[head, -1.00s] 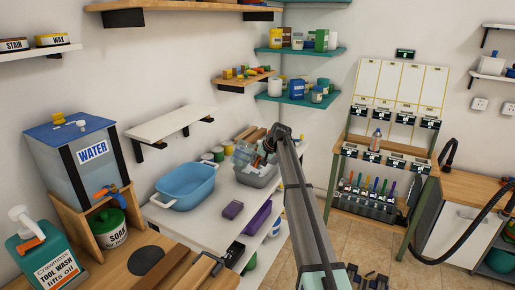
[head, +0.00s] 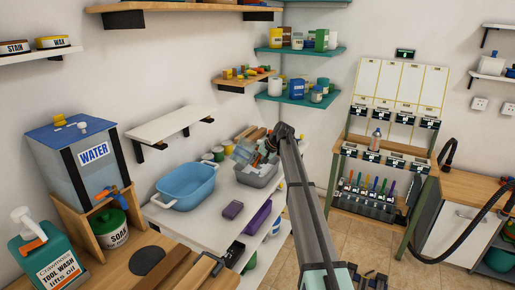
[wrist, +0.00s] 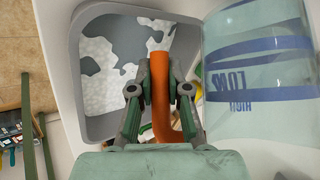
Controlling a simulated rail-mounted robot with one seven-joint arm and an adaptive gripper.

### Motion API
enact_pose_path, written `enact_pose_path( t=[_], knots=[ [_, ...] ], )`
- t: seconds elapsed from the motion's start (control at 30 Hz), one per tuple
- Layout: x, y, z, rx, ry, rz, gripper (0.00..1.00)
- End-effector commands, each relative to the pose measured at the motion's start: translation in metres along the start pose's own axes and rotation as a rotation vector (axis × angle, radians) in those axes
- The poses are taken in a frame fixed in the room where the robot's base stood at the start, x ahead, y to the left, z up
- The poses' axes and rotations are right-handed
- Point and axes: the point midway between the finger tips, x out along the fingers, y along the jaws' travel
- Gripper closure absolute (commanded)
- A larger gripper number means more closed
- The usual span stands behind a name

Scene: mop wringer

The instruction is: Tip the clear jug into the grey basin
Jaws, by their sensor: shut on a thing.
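The clear jug (head: 242,153) has blue bands and an orange handle (wrist: 161,112). My gripper (wrist: 160,92) is shut on this handle. In the wrist view the jug body (wrist: 258,75) fills the right side, with "LOW" and "HIGH" marks reading upside down. The grey basin (head: 267,181) stands on the white counter, and the jug is tilted above it. In the wrist view the basin (wrist: 77,62) lies below and left of the jug, with white patches on its floor. My gripper (head: 268,147) hides part of the basin's far side. I cannot tell whether liquid is leaving the jug.
A blue tub (head: 186,187) stands left of the grey basin on the white counter (head: 208,212). Small tubs (head: 213,156) stand behind. A shelf with small coloured items (head: 245,78) hangs above the basin.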

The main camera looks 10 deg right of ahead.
Motion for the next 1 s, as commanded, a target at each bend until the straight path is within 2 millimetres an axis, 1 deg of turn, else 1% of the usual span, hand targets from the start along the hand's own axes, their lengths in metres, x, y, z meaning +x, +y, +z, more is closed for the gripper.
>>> enact_pose_path(
  t=[1.0],
  knots=[
    [-0.0028,-0.0076,0.0055,0.071,-0.089,-0.077,1.0]
  ],
)
